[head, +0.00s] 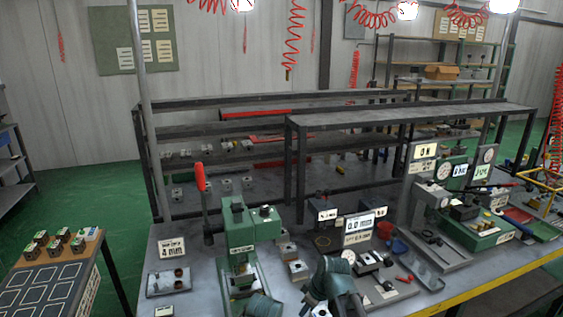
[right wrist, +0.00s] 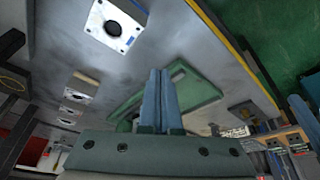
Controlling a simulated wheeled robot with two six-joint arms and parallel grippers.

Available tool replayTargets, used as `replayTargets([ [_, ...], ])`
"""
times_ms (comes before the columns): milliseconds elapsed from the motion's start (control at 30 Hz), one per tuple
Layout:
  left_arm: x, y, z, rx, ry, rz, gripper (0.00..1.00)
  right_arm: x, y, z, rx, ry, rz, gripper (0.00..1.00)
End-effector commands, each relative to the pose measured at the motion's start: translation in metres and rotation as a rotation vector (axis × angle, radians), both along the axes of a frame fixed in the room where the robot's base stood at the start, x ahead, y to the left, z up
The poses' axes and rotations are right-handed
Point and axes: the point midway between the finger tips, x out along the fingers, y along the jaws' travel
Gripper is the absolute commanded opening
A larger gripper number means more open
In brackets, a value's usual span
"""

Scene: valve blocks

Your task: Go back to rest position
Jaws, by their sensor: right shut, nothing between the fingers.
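My right gripper (head: 312,298) is low in the middle of the head view, over the bench front, just right of the green press (head: 240,235). In the right wrist view its two blue-grey fingers (right wrist: 160,85) are pressed together with nothing between them. Pale metal valve blocks (head: 298,269) stand in a short row between the press and the gripper. In the right wrist view a block with a dark round hole (right wrist: 117,22) is apart from the fingers.
The press has a red-handled lever (head: 200,178). A grey tray (head: 168,283) lies at the bench's left. A display fixture (head: 360,225) and dial gauge stand (head: 430,205) are to the right. A side table (head: 50,285) with several small blocks is at far left.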

Motion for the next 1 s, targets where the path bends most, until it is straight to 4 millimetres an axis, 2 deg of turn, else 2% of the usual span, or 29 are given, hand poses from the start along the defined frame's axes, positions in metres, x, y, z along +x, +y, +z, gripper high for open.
replayTargets([
  [33, 0.000, 0.000, 0.000, 0.000, 0.000, 0.000, 1.00, -0.022, -0.016, -0.003, -0.011, 0.045, -0.109, 0.00],
  [100, 0.000, 0.000, 0.000, 0.000, 0.000, 0.000, 1.00, -0.039, -0.034, -0.006, -0.027, 0.101, -0.254, 0.00],
  [300, 0.000, 0.000, 0.000, 0.000, 0.000, 0.000, 1.00, -0.078, -0.070, -0.011, -0.065, 0.200, -0.578, 0.00],
  [567, 0.000, 0.000, 0.000, 0.000, 0.000, 0.000, 1.00, -0.122, -0.105, -0.013, -0.112, 0.271, -0.921, 0.00],
  [700, 0.000, 0.000, 0.000, 0.000, 0.000, 0.000, 1.00, -0.129, -0.072, -0.013, -0.154, 0.280, -0.833, 0.00],
  [1000, 0.000, 0.000, 0.000, 0.000, 0.000, 0.000, 1.00, -0.159, -0.016, -0.013, -0.253, 0.291, -0.670, 0.00],
])
